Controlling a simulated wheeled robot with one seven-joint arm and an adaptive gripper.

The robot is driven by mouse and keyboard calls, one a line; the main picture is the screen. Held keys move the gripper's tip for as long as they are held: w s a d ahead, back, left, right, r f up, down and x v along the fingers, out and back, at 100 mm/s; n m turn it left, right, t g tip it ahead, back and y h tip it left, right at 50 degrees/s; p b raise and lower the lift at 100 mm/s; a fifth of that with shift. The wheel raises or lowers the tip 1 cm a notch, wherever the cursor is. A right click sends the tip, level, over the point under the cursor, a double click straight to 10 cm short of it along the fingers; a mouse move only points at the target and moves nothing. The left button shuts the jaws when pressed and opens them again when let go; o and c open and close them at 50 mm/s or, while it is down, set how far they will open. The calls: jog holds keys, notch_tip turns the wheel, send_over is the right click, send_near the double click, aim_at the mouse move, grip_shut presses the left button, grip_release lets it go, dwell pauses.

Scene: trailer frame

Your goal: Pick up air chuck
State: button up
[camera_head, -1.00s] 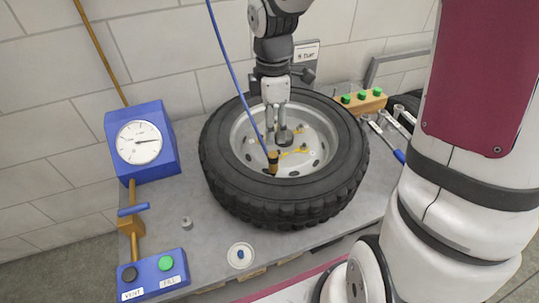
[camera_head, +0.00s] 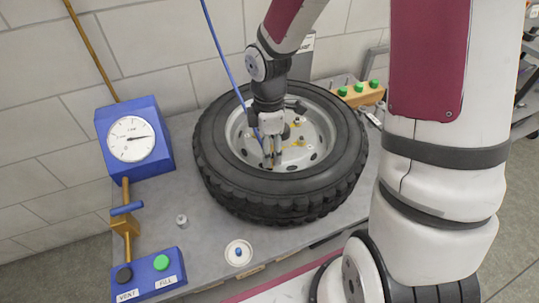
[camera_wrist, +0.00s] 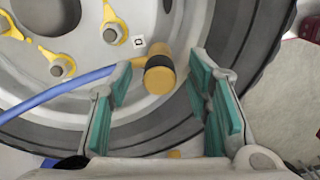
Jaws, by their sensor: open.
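The air chuck (camera_wrist: 160,72) is a brass cylinder with a dark band, at the end of a blue hose (camera_wrist: 62,92). In the wrist view it lies between the open teal-padded fingers of my gripper (camera_wrist: 165,95), with visible space on the right side; the left finger is close to the brass elbow. Contact cannot be told. In the head view my gripper (camera_head: 272,158) reaches down inside the rim of the tire (camera_head: 225,185), and mostly hides the chuck. The blue hose (camera_head: 222,45) runs up from there.
A blue gauge box (camera_head: 152,160) stands left of the tire, above a blue VENT/FILL button box (camera_head: 165,283). A small cap (camera_head: 182,220) and a white dish (camera_head: 231,259) lie on the grey bench (camera_head: 205,245). A wooden block with green buttons (camera_head: 349,97) is behind right.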

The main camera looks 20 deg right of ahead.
grip_shut()
jog(key=shift+r, duration=0.1)
